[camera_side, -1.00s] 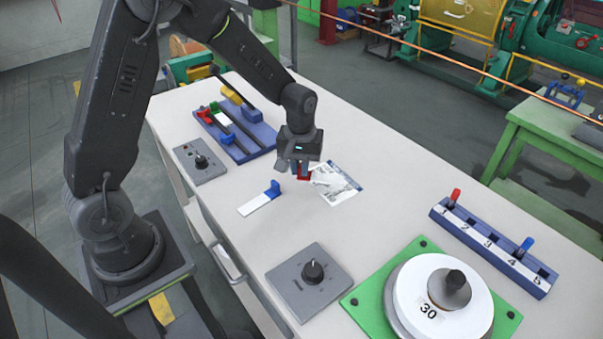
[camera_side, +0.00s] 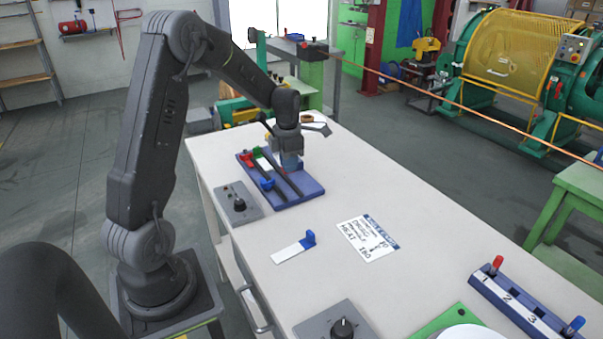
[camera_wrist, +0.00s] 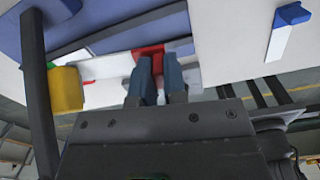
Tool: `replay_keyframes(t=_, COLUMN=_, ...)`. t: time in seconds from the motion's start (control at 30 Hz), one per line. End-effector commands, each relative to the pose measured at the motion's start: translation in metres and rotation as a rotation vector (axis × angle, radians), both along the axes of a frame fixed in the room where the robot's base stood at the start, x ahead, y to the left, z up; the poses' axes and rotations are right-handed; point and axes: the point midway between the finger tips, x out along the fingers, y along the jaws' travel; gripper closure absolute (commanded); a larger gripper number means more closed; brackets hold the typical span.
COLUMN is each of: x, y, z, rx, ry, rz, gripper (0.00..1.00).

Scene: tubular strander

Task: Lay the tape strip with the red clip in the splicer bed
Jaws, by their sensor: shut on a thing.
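My gripper (camera_side: 291,162) is over the far right part of the blue splicer bed (camera_side: 312,190). In the wrist view its fingers (camera_wrist: 158,75) are shut on the red clip (camera_wrist: 150,50). A white strip (camera_wrist: 108,68) shows beside the clip, close to the blue bed (camera_wrist: 90,25); I cannot tell whether it touches the bed. The held clip is hidden in the side view. The bed carries a red piece (camera_side: 247,158), a green piece (camera_side: 257,151), a blue piece (camera_side: 266,184) and dark bars.
A white strip with a blue clip (camera_side: 309,238) lies on the table nearby. A printed card (camera_side: 367,239) lies to its right. Grey knob boxes (camera_side: 239,204) and a numbered blue rack (camera_side: 498,285) stand on the table. A yellow block (camera_wrist: 66,90) is close to my gripper.

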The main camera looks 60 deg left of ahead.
Motion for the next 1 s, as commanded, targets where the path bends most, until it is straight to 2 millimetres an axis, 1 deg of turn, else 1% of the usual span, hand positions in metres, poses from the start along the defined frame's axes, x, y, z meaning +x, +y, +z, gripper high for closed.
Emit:
replay_keyframes(t=0.1, x=-0.003, y=0.008, z=0.003, rx=0.001, ry=-0.001, rz=0.090, gripper=1.00)
replay_keyframes(t=0.27, x=-0.005, y=0.013, z=0.004, rx=0.002, ry=-0.002, rz=0.143, gripper=1.00)
replay_keyframes(t=0.67, x=-0.005, y=0.013, z=0.003, rx=0.001, ry=-0.001, rz=0.145, gripper=1.00)
replay_keyframes(t=1.0, x=-0.005, y=0.012, z=-0.012, rx=-0.001, ry=0.001, rz=0.144, gripper=1.00)
